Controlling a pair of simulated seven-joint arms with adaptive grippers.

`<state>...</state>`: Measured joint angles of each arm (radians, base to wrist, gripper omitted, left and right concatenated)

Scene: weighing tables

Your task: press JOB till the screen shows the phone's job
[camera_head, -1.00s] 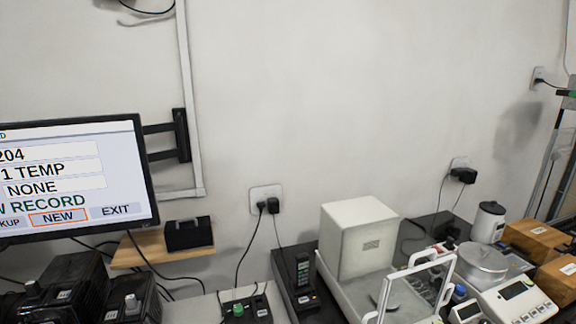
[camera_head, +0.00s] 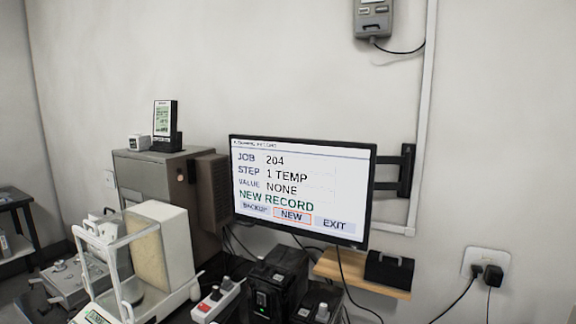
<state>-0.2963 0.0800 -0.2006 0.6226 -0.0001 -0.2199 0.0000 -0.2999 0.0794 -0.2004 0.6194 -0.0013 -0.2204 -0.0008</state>
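The screen (camera_head: 300,190) is a wall-mounted monitor at the middle of the head view. It reads JOB 204, STEP 1 TEMP, VALUE NONE and NEW RECORD in green. Along its bottom are BACKUP, NEW and EXIT, with NEW outlined in orange. Neither of my grippers shows.
A balance with an open-framed shield (camera_head: 160,250) stands at the lower left, before a grey cabinet (camera_head: 150,190) bearing a small display device (camera_head: 165,122). Black boxes (camera_head: 277,283) stand under the screen. A wooden shelf (camera_head: 360,275) holds a black box (camera_head: 388,271).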

